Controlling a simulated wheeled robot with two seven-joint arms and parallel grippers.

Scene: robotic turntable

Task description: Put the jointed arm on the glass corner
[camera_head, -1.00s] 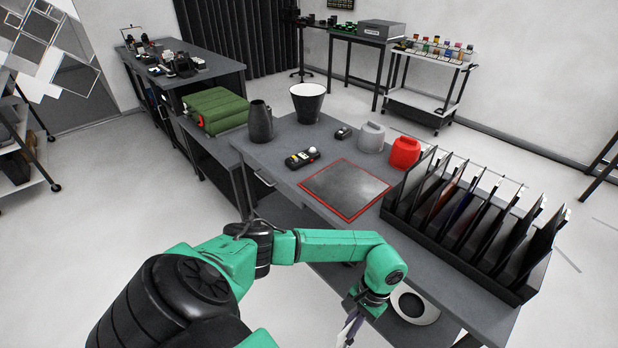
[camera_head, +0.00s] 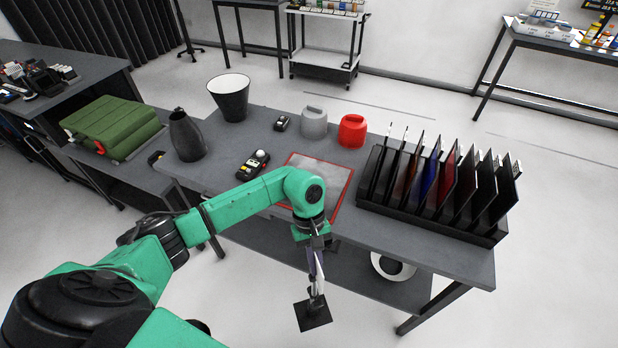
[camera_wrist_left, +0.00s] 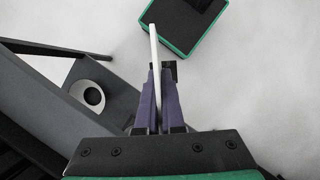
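My left gripper (camera_head: 317,288) hangs in front of the table's front edge, pointing down over the floor. In the left wrist view its purple fingers (camera_wrist_left: 157,72) are close together on a thin white bar (camera_wrist_left: 154,42), with a small black piece beside it; this may be the jointed arm. In the head view a black square plate (camera_head: 314,315) shows at or below the fingertips; whether it is joined to the held thing I cannot tell. A red-edged grey panel (camera_head: 327,178) lies flat on the table, partly behind my arm; I cannot tell which thing is the glass corner.
A black rack of upright panes (camera_head: 435,215) stands at the table's right. A white ring (camera_head: 392,268) is below.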

